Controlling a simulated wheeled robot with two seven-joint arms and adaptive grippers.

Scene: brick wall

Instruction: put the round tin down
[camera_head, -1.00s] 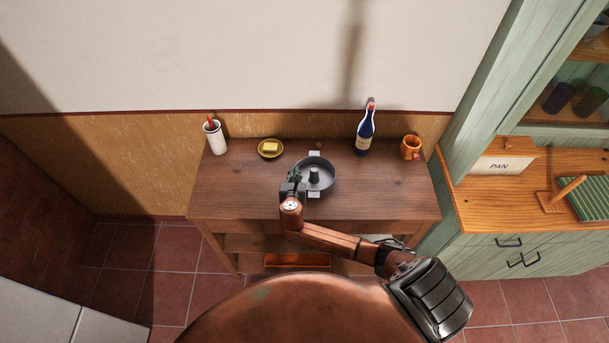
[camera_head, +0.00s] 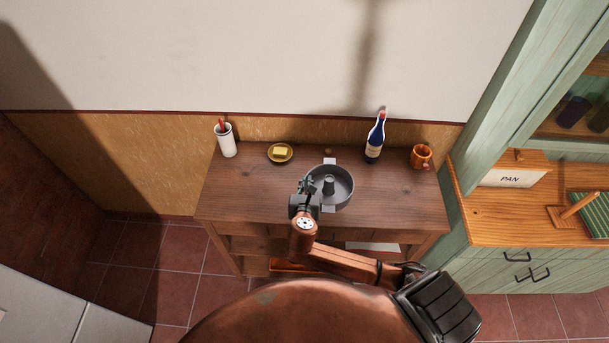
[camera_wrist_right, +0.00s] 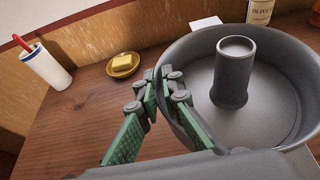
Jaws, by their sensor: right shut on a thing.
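The round tin (camera_head: 345,194) is a grey ring-shaped baking tin with a central tube and flat tabs on its rim. It is over the middle of the wooden table (camera_head: 250,200); I cannot tell whether its base touches the top. My right gripper (camera_head: 309,187) is shut on the left side of the tin's wall. In the right wrist view the tin (camera_wrist_right: 295,75) fills the right side, and the green-padded fingers of the gripper (camera_wrist_right: 165,95) pinch its rim. My left gripper is not in view.
On the table stand a white holder (camera_head: 228,142) with a red item, a butter dish (camera_head: 280,153), a dark bottle (camera_head: 375,138) and an orange mug (camera_head: 421,157). A green cabinet (camera_head: 500,220) stands at the right. The table's left front is clear.

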